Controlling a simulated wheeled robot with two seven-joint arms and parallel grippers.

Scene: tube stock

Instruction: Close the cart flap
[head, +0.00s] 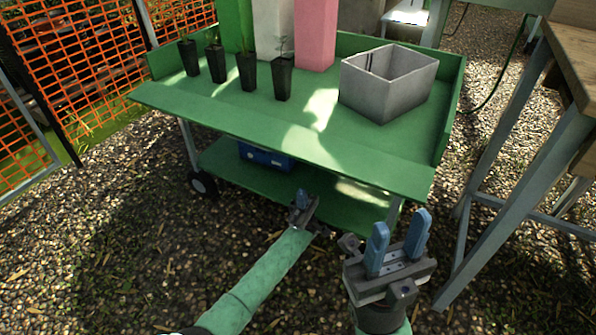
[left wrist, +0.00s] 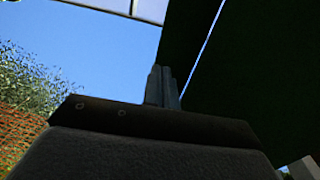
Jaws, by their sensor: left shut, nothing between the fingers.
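The green cart (head: 455,95) stands in front of me with its long front flap (head: 270,133) folded outward, sticking out toward me from the top deck. My left gripper (head: 302,198) is low in front of the cart, just below the flap's front edge in the picture. Its blue fingers are together and empty, and they also show in the left wrist view (left wrist: 162,87), pointing up beside a dark panel, probably the flap's underside. I cannot tell whether they touch it. My right gripper (head: 399,243) is open and empty, at the lower right, nearer to me and apart from the flap.
The top deck holds several dark pots (head: 248,72), a grey open box (head: 385,90), and a pink block (head: 315,35). A blue case (head: 264,157) lies on the lower shelf. A wooden-topped workbench (head: 575,60) stands close on the right. Orange fencing (head: 75,60) is at the left.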

